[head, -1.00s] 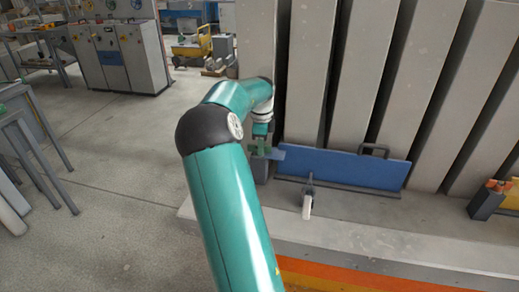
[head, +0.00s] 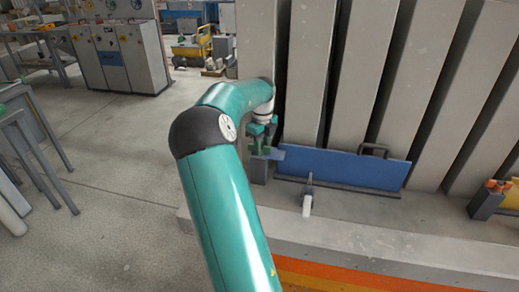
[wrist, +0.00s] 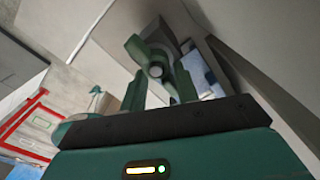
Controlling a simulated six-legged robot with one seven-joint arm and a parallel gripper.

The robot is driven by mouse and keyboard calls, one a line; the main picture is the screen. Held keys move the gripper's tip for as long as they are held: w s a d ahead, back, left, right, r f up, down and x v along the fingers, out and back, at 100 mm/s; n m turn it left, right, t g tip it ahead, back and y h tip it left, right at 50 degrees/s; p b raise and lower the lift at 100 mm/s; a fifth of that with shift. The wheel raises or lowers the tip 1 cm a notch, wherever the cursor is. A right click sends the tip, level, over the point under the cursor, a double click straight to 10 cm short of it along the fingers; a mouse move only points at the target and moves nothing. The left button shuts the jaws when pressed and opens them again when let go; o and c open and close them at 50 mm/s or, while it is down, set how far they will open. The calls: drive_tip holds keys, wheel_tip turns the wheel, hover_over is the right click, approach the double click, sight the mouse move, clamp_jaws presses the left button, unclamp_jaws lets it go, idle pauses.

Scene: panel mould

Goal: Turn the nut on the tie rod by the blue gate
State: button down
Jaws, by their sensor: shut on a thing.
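The green winged nut (wrist: 140,48) sits on the end of the tie rod (wrist: 155,71) in the wrist view, between my gripper's two fingers. My gripper (wrist: 160,88) is shut on the nut, with one finger on each side. In the head view my gripper (head: 264,133) points down at the nut, just left of the blue gate (head: 345,169). The nut is small and partly hidden by the fingers there. The blue gate stands upright along the foot of the panels and has a dark handle on top.
Tall grey panels (head: 352,75) lean in a row behind the gate. A lever with a white grip (head: 307,203) stands in front of the gate. A dark block with orange parts (head: 486,203) is at the right.

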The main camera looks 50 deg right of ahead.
drive_tip(key=shift+w+a+r, duration=0.1)
drive_tip(key=shift+w+a, duration=0.05)
drive_tip(key=shift+w, duration=0.2)
drive_tip(key=c, duration=1)
unclamp_jaws()
drive_tip(key=shift+w, duration=0.1)
drive_tip(key=shift+o, duration=0.2)
drive_tip(key=shift+s, duration=0.2)
wheel_tip(320, 180, up, 14)
